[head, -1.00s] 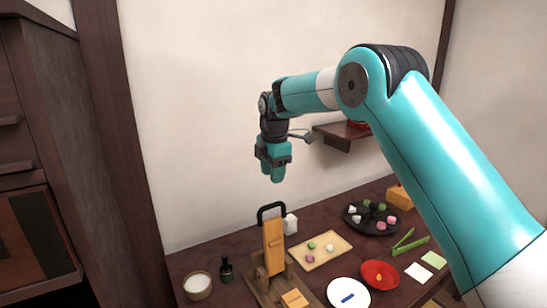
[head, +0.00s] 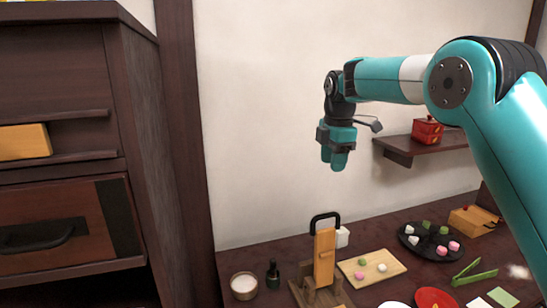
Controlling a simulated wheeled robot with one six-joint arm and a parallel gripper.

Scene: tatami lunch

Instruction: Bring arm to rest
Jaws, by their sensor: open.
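My gripper (head: 337,162) hangs in the air, pointing down, well above the dark table (head: 234,265) and in front of the pale wall. It is open and nothing shows in it. The small gap between its fingers is hard to see from this side. My teal arm reaches in from the right and bends down at the wrist. It is clear of everything on the table.
Below stand an upright wooden piece with a black handle (head: 325,255), a board with sweets (head: 349,269), a black plate (head: 413,248), green tongs (head: 474,274) and a bowl (head: 244,285). A wall shelf (head: 405,155) holds a red box (head: 427,130). A dark cabinet (head: 150,120) fills the left.

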